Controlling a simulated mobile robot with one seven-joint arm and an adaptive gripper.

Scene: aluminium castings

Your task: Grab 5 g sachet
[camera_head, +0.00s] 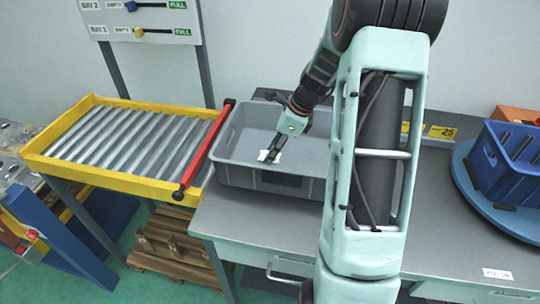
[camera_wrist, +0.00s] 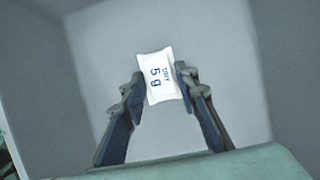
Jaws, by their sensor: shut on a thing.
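The 5 g sachet (camera_wrist: 157,76) is a small white packet with blue print, seen between the fingertips in the wrist view. It also shows as a white patch (camera_head: 264,156) at the gripper's tip in the head view. My gripper (camera_wrist: 161,84) is shut on the sachet, one finger on each side edge. In the head view my gripper (camera_head: 272,151) reaches down inside the grey crate (camera_head: 262,182). I cannot tell whether the sachet touches the crate floor or is just above it.
The crate's walls stand around my gripper. A red bar (camera_head: 205,148) and a yellow-framed roller conveyor (camera_head: 128,132) lie left of the crate. A blue bin (camera_head: 500,165) stands on a round blue turntable (camera_head: 515,207) at right. The table front (camera_head: 270,215) is clear.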

